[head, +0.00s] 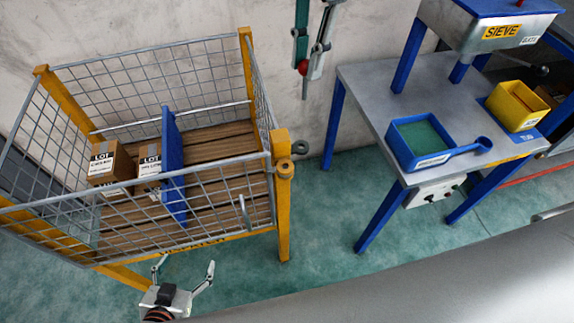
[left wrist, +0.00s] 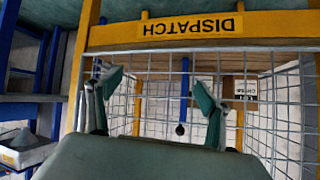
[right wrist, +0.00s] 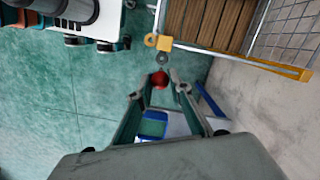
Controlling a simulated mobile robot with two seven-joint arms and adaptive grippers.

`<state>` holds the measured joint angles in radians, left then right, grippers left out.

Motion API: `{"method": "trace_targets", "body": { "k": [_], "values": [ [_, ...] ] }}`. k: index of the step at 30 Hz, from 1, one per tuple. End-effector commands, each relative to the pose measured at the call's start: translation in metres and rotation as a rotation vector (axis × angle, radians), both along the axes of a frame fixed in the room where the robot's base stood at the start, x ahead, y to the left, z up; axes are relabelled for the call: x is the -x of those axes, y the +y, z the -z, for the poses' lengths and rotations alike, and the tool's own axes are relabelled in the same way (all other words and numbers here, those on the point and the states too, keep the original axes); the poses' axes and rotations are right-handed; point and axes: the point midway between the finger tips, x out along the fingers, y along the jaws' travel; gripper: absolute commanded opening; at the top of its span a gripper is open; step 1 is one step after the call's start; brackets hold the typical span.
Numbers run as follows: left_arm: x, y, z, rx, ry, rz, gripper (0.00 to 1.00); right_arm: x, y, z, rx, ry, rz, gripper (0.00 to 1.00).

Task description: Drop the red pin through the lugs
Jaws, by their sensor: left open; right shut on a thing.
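The red pin's head (head: 303,67) shows between the fingertips of my right gripper (head: 308,65), shut on it at the top of the head view. A thin grey shank seems to hang below. The red head (right wrist: 159,78) also shows between the fingertips in the right wrist view. A grey ring lug (head: 300,147) and a yellow lug (head: 284,170) sit at the cage's right corner post, below and apart from the pin. The yellow lug (right wrist: 164,43) lies ahead of the right fingertips. My left gripper (head: 183,266) is open and empty before the cage front.
The wire cage (head: 255,232) holds labelled boxes (head: 103,163) and a blue divider (head: 174,165). Its yellow front bar (left wrist: 270,27) faces my left gripper. A grey bench (head: 365,85) with a blue tray (head: 392,140) stands right. Green floor between cage and bench is clear.

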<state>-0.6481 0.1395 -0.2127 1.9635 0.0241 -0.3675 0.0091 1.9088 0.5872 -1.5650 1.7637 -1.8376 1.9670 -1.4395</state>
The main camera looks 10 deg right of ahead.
Motion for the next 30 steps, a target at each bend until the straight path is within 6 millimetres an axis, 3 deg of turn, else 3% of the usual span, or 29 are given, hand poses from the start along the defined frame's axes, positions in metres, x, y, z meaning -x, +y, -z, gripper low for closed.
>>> {"method": "trace_targets", "body": {
  "k": [10, 21, 30],
  "values": [
    [0.0, 0.0, 0.0, 0.0, 0.001, 0.0, 0.79, 0.002, 0.002, 0.006, 0.003, 0.003, -0.002, 0.0],
    [0.0, 0.0, -0.002, -0.001, 0.002, 0.0, 0.79, 0.036, 0.038, 0.077, 0.012, 0.009, -0.009, 0.0],
    [0.001, 0.0, 0.0, -0.002, 0.003, 0.0, 0.79, 0.046, 0.049, 0.094, 0.001, 0.002, -0.001, 0.0]
  ]
}}
